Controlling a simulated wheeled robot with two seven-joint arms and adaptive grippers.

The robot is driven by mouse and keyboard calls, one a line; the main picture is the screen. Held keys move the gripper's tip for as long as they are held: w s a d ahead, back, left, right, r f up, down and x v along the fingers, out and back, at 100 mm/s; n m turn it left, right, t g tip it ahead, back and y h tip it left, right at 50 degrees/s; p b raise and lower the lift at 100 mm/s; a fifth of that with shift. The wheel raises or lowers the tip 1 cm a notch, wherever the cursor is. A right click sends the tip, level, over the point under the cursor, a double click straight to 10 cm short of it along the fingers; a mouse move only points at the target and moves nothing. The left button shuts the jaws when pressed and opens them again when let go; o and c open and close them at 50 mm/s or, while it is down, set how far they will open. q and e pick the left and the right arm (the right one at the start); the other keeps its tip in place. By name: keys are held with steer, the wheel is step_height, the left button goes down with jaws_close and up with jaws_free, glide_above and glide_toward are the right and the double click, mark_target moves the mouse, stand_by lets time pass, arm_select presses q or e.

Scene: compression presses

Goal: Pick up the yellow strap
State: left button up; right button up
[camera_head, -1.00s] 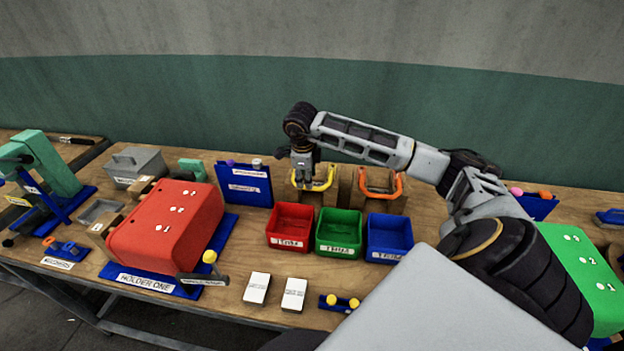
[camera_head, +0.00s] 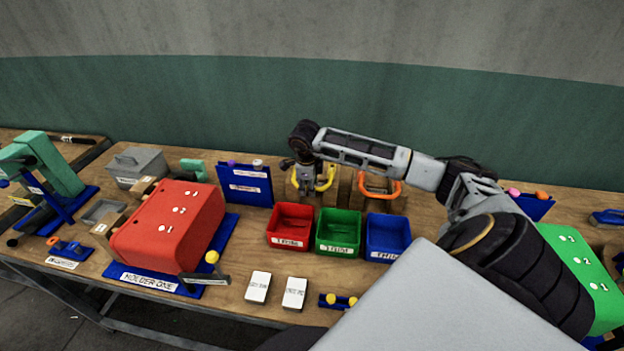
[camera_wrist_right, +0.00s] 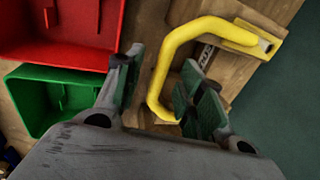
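The yellow strap (camera_head: 325,178) is a bent U-shaped band on a wooden block at the back of the table. It also shows in the right wrist view (camera_wrist_right: 166,62). My right gripper (camera_head: 306,187) is at the strap. In the right wrist view its fingers (camera_wrist_right: 160,85) are spread apart, with part of the strap between them, closer to the finger on the right. I see no clear grip on it. My left gripper is not in view.
An orange strap (camera_head: 380,188) sits on a block to the right. Red (camera_head: 291,228), green (camera_head: 338,232) and blue (camera_head: 388,236) bins stand in front. A blue board (camera_head: 245,184) stands to the left, near a red press (camera_head: 166,225).

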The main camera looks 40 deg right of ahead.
jaws_close()
steer(key=shift+r, duration=0.15)
stand_by(0.4)
steer(key=v, duration=0.2)
steer(key=b+v, duration=0.1)
steer(key=v, duration=0.2)
steer(key=w+d+v, duration=0.1)
steer(key=v, duration=0.1)
steer(key=shift+d+r+b, duration=0.1)
steer(key=shift+r+b, duration=0.25)
steer(key=shift+v, duration=1.05)
steer(key=shift+w+d+r, duration=0.15)
steer(key=shift+w+d, duration=0.05)
